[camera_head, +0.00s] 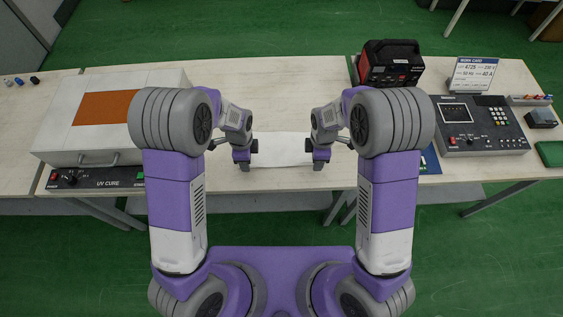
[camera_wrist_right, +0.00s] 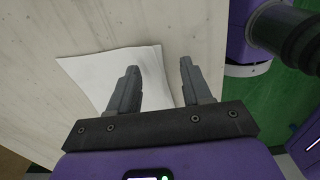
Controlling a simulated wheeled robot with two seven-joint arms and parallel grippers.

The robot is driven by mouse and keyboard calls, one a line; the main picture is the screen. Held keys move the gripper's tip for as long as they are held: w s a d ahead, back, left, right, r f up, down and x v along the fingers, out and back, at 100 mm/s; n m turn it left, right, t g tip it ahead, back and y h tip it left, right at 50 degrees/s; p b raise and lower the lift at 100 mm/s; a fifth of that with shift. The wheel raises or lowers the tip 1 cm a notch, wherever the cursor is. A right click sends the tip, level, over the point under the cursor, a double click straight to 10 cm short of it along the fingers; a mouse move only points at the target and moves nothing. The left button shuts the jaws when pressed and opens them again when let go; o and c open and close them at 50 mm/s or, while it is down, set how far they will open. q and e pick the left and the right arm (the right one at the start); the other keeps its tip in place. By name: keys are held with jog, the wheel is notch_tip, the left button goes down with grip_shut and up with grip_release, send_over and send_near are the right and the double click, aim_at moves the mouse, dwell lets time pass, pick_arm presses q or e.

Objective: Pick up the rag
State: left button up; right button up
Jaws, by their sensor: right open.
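A white rag (camera_head: 280,150) lies flat on the wooden table between my two grippers in the head view. It also shows in the right wrist view (camera_wrist_right: 85,75), partly hidden behind the fingers. My right gripper (camera_head: 319,165) is at the rag's right end; in the wrist view its two fingers (camera_wrist_right: 158,88) are apart, with part of the rag's edge and bare table seen between them. I cannot tell whether the fingers touch the rag. My left gripper (camera_head: 243,165) is at the rag's left end, and its opening is too small to make out.
A white UV cure box (camera_head: 150,78) with an orange panel stands at the left. A red and black device (camera_head: 390,64), a dark console (camera_head: 480,124) and a work card (camera_head: 473,74) stand at the right. The table (camera_head: 280,85) behind the rag is clear.

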pick_arm(q)
jog(key=shift+f+b, duration=0.45)
jog(key=shift+f, duration=0.1)
pick_arm(e)
jog(key=shift+f, duration=0.55)
pick_arm(q)
jog(key=shift+r, duration=0.1)
pick_arm(e)
jog(key=shift+r, duration=0.1)
jog(key=shift+f, duration=0.25)
pick_arm(q)
jog(key=shift+c, duration=0.3)
pick_arm(e)
jog(key=shift+c, duration=0.3)
pick_arm(q)
grip_shut()
pick_arm(e)
grip_shut()
pick_arm(q)
jog(key=shift+r, duration=0.1)
